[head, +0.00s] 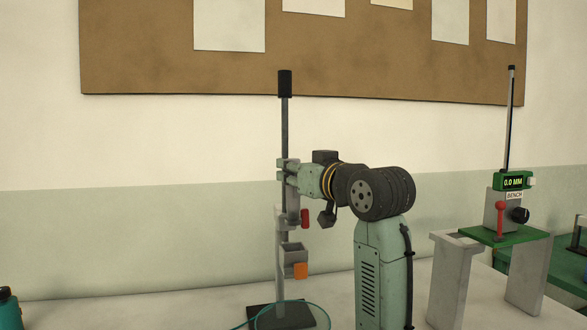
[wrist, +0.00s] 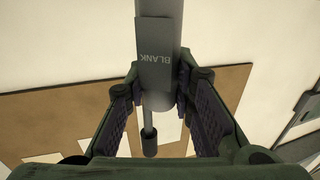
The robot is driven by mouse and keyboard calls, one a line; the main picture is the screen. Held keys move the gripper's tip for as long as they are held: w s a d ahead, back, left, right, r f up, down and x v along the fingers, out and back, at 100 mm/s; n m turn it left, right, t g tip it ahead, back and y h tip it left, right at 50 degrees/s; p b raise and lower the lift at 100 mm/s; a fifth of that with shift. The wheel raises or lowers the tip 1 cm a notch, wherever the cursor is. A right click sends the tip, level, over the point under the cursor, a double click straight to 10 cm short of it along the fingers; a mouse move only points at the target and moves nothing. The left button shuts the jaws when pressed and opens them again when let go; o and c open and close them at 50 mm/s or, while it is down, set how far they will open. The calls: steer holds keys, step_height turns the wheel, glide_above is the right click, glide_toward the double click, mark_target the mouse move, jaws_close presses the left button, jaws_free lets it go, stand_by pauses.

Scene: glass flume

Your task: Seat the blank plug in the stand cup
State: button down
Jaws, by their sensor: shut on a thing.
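The blank plug (wrist: 159,62) is a grey cylinder with a label reading BLANK, upside down in the wrist view. My gripper (head: 285,173) is shut on it, with one finger on each side. In the head view my gripper is level with the upper half of the thin stand rod (head: 284,130), which has a black top. Lower on the stand is a grey open-topped holder (head: 292,247), which looks like the stand cup, with an orange block (head: 300,271) at its front. I cannot see into it. The plug's far end is hard to make out in the head view.
A red part (head: 305,218) sits just above the holder. The stand's black base (head: 281,317) rests on the pale bench, with a teal loop (head: 322,310) around it. A pinboard (head: 150,60) hangs behind.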

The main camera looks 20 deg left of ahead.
steer(key=b, duration=0.2)
glide_above(296, 218)
steer(key=shift+w+a+f, duration=0.15)
steer(key=shift+f, duration=0.55)
steer(key=shift+w+a+f, duration=0.1)
steer(key=shift+f, duration=0.55)
steer(key=shift+w+a+f, duration=0.15)
steer(key=shift+f, duration=0.55)
steer(key=shift+f+b, duration=1.8)
steer(key=shift+f, duration=1)
steer(key=c, duration=1.3)
jaws_free()
steer(key=v, duration=1.2)
